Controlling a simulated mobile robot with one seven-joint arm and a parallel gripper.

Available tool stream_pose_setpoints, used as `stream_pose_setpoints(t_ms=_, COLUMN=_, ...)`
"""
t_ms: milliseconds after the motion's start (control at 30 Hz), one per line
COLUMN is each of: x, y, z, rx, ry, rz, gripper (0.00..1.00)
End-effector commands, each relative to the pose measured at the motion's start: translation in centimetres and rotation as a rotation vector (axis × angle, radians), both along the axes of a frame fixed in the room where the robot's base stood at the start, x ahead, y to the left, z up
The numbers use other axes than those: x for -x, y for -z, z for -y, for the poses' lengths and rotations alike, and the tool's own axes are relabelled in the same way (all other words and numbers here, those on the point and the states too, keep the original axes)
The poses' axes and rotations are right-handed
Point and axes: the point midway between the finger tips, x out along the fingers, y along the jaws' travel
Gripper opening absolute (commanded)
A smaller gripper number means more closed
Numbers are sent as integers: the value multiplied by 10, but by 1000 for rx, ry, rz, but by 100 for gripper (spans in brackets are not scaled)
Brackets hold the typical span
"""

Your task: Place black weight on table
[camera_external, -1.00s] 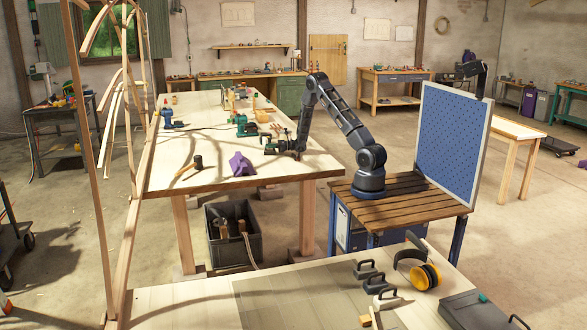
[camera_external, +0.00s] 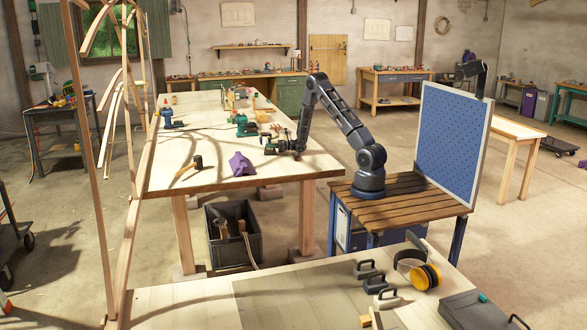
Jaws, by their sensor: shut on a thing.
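My gripper (camera_external: 271,148) is low over the near right part of the long wooden table (camera_external: 220,176), just right of a purple cloth. It is shut on a dark thing, which I take for the black weight; it is too small and dark here to separate clearly from the jaws. I cannot tell whether it touches the tabletop. Several dark weights with handles, one of them (camera_external: 368,269), stand on the front bench (camera_external: 190,307).
The purple cloth (camera_external: 240,163) and a hammer (camera_external: 188,168) lie left of my gripper. A green tool (camera_external: 246,126) stands behind it. The blue pegboard (camera_external: 452,139) stands right of my arm. The tabletop's front edge strip is bare.

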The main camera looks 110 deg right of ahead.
Motion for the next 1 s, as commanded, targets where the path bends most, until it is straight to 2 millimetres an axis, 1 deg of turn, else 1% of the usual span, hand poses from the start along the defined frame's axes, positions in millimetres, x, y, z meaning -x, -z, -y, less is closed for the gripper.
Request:
stream_pose_setpoints(t_ms=167, x=0, y=-9, z=0, rx=3, ry=-1, rz=3, gripper=0)
stream_pose_setpoints(t_ms=267, x=0, y=-19, z=0, rx=4, ry=-1, rz=2, gripper=0)
stream_pose_setpoints(t_ms=367, x=0, y=-35, z=0, rx=4, ry=0, rz=2, gripper=0)
stream_pose_setpoints(t_ms=467, x=0, y=-55, z=0, rx=5, ry=-1, rz=3, gripper=0)
stream_pose_setpoints(t_ms=800, x=0, y=-132, z=0, rx=6, ry=-1, rz=3, gripper=0)
stream_pose_setpoints(t_ms=1000, x=0, y=-168, z=0, rx=5, ry=-1, rz=3, gripper=0)
